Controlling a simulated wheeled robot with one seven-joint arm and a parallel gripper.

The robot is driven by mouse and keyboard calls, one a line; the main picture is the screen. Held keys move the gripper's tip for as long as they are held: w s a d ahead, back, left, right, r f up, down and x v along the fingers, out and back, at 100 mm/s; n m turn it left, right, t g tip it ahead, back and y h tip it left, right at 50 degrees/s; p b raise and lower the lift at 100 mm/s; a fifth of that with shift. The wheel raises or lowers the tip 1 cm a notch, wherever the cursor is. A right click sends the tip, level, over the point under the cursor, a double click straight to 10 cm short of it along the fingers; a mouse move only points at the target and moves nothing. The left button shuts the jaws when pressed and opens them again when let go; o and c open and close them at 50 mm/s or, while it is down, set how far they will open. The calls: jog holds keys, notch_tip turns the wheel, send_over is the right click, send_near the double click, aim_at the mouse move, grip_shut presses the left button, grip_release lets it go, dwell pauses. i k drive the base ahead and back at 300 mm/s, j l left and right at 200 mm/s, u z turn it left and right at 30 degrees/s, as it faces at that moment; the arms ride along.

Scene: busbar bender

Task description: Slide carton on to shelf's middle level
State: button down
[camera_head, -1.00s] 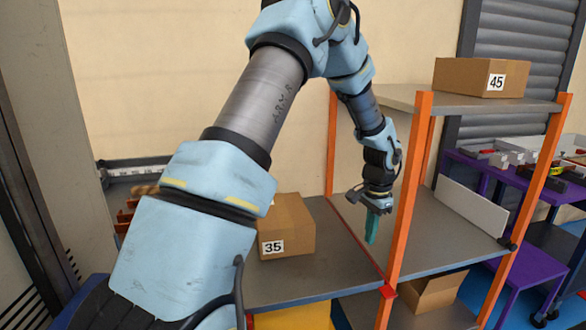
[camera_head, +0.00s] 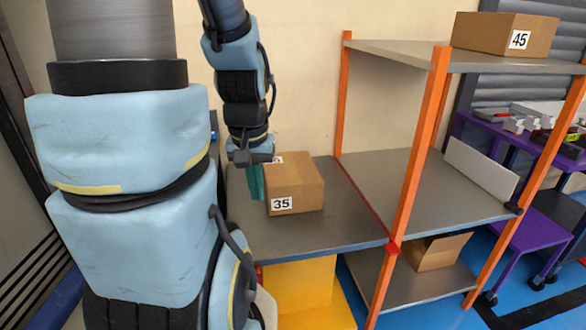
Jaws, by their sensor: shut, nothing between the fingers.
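The carton labelled 35 (camera_head: 295,185) stands upright on a grey table (camera_head: 335,225) to the left of the shelf. The shelf has orange posts, and its middle level (camera_head: 430,192) is a grey board about level with the table top and bordering it at a red edge. My gripper (camera_head: 256,185), with teal fingers, is shut and empty at the carton's left side.
A carton labelled 45 (camera_head: 503,36) stands on the top level. An open carton (camera_head: 438,252) lies on the bottom level. A white panel (camera_head: 480,168) stands along the middle level's right side. A yellow step (camera_head: 300,290) is under the table. The middle level's centre is clear.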

aim_at(294, 184)
jog(key=u, duration=0.75)
jog(key=l+u, duration=0.2)
jog(key=u, duration=0.2)
jog(key=k+l+u, duration=0.1)
jog(key=u, duration=0.25)
jog(key=l+u, duration=0.4)
jog(key=k+u, duration=0.15)
jog(key=u, duration=0.2)
jog(key=k+l, duration=0.3)
